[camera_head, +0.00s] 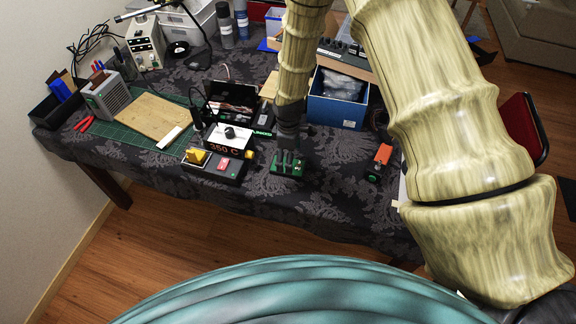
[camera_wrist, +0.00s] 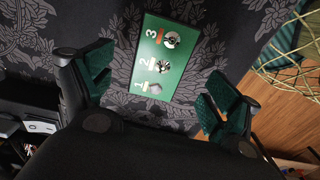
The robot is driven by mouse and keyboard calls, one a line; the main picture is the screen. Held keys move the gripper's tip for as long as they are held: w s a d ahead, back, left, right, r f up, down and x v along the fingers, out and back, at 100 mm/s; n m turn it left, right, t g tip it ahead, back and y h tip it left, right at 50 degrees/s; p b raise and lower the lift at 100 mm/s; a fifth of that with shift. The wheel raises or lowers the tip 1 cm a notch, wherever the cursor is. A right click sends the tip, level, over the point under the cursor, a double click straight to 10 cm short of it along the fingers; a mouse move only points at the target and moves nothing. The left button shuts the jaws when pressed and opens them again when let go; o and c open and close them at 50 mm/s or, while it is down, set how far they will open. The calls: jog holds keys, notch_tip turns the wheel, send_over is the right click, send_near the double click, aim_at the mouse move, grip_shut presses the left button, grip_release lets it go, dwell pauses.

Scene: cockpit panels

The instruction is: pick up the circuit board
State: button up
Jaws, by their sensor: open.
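A green board (camera_wrist: 176,76) lies flat on the dark patterned cloth, with the numbers 1, 2 and 3 and a metal part beside each. It also shows in the head view (camera_head: 287,171) near the table's front edge. My gripper (camera_head: 288,148) hangs right above it, pointing down. In the wrist view, my gripper (camera_wrist: 156,92) is open, one dark-green-padded finger to each side of the board. The fingers look apart from the board and hold nothing. My gripper hides part of the board in the head view.
A black control box (camera_head: 215,165) with a yellow and a red part stands left of the board. An orange-and-black device (camera_head: 380,160) lies to the right. A blue box (camera_head: 337,105) stands behind. Bare cloth lies between the board and the orange device.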

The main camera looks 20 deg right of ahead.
jog(key=shift+f+p, duration=0.85)
jog(key=shift+f, duration=1.15)
jog(key=shift+a, duration=0.1)
jog(key=c, duration=1.2)
